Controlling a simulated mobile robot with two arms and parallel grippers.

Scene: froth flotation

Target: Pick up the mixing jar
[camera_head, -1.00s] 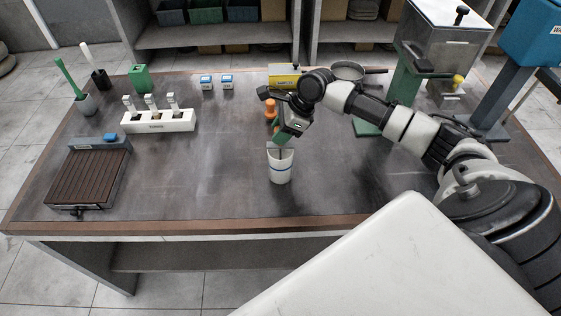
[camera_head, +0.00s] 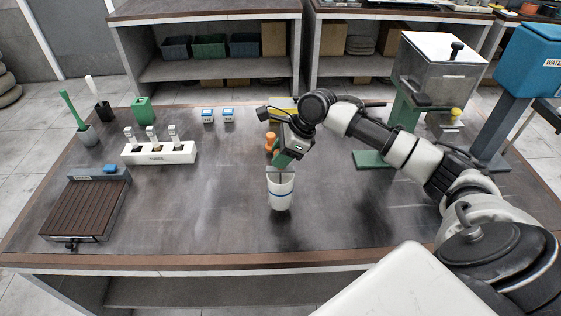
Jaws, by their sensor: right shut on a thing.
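The mixing jar appears to be the white cup with a blue line (camera_head: 280,194), near the middle of the table. It is upright. My right gripper (camera_head: 281,171) comes down on it from above and is shut on its rim. The fingertips are small and partly hidden by the jar wall. I cannot tell whether the jar's base is clear of the table. My left gripper is not in view.
An orange item (camera_head: 270,141) stands just behind the jar. A white vial rack (camera_head: 158,154) and a ribbed tray device (camera_head: 86,208) are on the left. A green stand (camera_head: 372,159) is at right. The table (camera_head: 200,215) in front is clear.

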